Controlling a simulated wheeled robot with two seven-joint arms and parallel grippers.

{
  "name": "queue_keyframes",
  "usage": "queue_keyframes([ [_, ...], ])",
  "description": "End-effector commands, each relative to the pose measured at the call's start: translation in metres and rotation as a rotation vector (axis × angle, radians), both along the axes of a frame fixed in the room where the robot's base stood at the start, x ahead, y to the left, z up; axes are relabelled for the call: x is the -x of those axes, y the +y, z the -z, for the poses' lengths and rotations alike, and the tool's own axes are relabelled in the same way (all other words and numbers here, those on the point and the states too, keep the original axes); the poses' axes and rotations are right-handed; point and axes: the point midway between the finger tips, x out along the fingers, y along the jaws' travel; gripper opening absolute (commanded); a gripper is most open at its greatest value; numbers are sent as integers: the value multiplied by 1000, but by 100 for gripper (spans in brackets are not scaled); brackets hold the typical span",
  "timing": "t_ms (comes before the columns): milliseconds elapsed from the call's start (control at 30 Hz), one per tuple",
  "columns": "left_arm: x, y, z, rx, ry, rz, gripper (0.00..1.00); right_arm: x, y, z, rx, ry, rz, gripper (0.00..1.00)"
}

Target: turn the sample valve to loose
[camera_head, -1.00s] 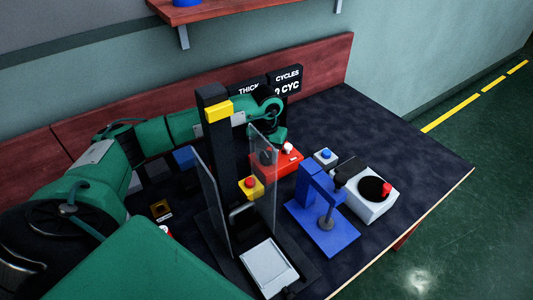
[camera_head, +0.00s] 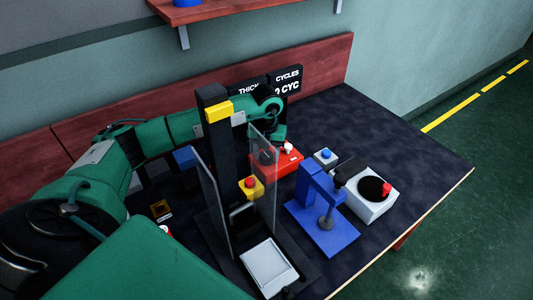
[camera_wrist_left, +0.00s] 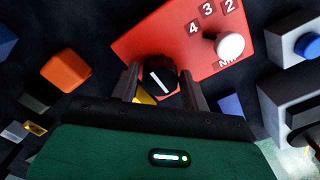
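A red box (camera_head: 290,160) stands on the dark table behind the clear panels. It also shows in the left wrist view (camera_wrist_left: 150,42), with a black round knob (camera_wrist_left: 161,77) bearing a white line, a white ball handle (camera_wrist_left: 229,45) and printed digits. I cannot read a "loose" mark. My left gripper (camera_wrist_left: 160,72) is open, its two dark fingers on either side of the black knob. Narrow gaps seem to show between fingers and knob. In the head view the gripper is partly hidden behind the panel and post. My right gripper is not in view.
A black post with a yellow block (camera_head: 218,111) and clear panels (camera_head: 264,180) stand in front of the red box. A yellow box with a red button (camera_head: 250,187), a blue press (camera_head: 322,225) and a white box (camera_head: 372,204) are close by. The far right tabletop is clear.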

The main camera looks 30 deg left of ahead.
Motion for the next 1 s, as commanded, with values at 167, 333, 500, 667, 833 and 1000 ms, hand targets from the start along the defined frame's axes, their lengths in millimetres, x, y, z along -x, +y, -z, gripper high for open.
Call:
queue_keyframes([
  [167, 0, 0, 1, 0, 2, 1, 59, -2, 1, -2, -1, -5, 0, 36],
  [333, 1, 0, 0, 0, 2, 2, 59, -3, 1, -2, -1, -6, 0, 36],
  [500, 0, -1, -14, 0, 1, 3, 59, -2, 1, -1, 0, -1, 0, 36],
  [667, 0, 0, -48, 0, -2, 2, 59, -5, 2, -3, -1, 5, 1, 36],
  [833, 0, 0, -87, 0, -2, 2, 59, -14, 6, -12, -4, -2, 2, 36],
  [1000, 0, 0, -118, 1, -1, 2, 59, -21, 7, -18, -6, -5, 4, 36],
])
